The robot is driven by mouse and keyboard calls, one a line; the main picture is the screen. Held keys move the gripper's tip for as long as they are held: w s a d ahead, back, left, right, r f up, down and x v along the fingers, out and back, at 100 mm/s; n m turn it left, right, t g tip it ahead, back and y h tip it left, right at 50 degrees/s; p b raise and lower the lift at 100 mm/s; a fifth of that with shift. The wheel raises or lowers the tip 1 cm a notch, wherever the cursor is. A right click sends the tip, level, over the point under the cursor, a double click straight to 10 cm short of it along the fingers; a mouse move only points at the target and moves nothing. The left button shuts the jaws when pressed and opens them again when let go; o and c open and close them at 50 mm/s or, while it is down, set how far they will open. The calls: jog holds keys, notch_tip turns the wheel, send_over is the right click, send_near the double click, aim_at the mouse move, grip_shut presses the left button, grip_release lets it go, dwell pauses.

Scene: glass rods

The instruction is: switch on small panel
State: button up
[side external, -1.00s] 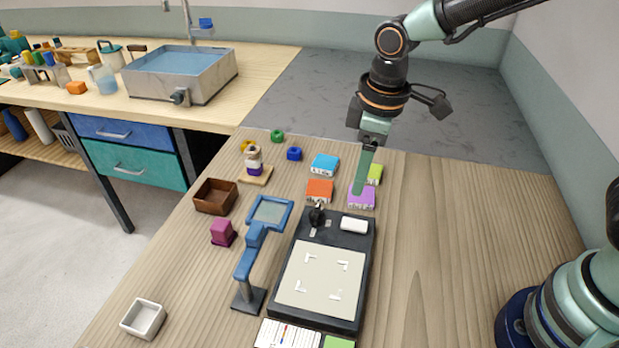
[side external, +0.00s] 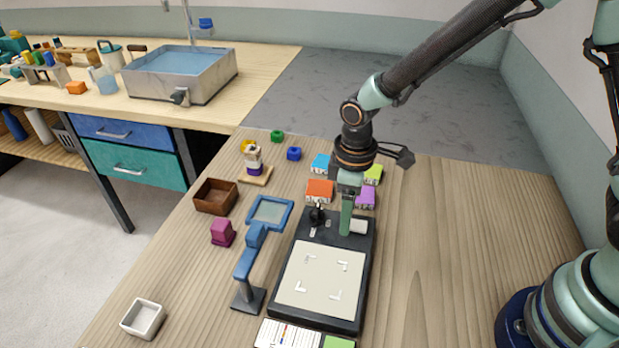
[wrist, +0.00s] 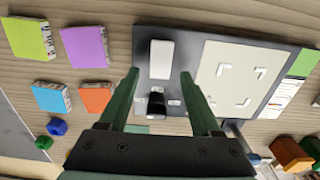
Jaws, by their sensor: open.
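The small panel is a dark slab (side external: 356,296) with a pale work area (side external: 320,277) marked by white corner brackets. At its far end are a white rounded block (side external: 359,227) and a black upright knob or lever (side external: 317,214). The wrist view shows the white block (wrist: 161,59) and the black lever (wrist: 156,103) too. My gripper (side external: 346,233) is open and empty, pointing down over that far end. In the wrist view its fingertips (wrist: 160,72) lie either side of the white block. Whether they touch it or the slab, I cannot tell.
Orange (side external: 320,190), blue (side external: 320,163), purple (side external: 367,198) and green (side external: 374,173) blocks sit behind the panel. A blue framed stand (side external: 254,235) stands close on its left. A brown tray (side external: 215,197) is farther left. The table right of the panel is clear.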

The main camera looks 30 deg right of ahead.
jog(key=shift+f, duration=0.5)
grip_shut()
jog(key=shift+s+d+r+t+y, duration=0.1)
jog(key=shift+s+d+t+y, duration=0.15)
jog(key=shift+t, duration=0.45)
jog(key=shift+w, duration=0.1)
grip_release()
